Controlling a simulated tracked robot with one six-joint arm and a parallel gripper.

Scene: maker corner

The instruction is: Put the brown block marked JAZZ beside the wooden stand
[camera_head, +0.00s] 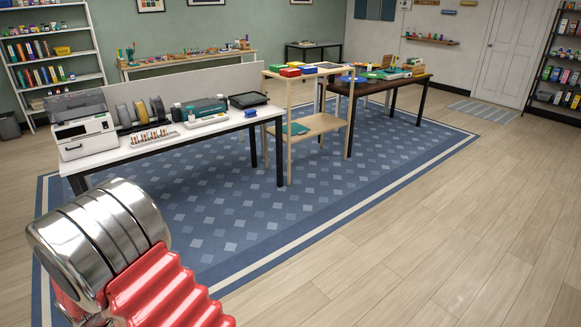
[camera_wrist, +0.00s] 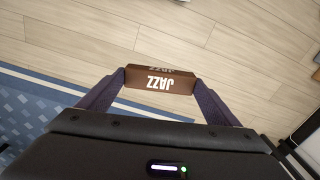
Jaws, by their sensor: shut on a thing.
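My gripper (camera_wrist: 161,88) is shut on the brown block marked JAZZ (camera_wrist: 140,80) in the wrist view. The block sits between the two dark fingers, above the floor, with its white lettering upside down. A wooden stand (camera_head: 319,124) with a lower shelf is in the middle of the head view, between the white table and the dark wooden table. Colored blocks lie on its top. My gripper and the block are not in the head view.
The white table (camera_head: 165,136) left of the stand carries machines and spools. The dark table (camera_head: 378,86) on the right holds colored items. A blue patterned rug (camera_head: 235,220) lies under them. The wooden floor (camera_head: 430,240) at right is clear.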

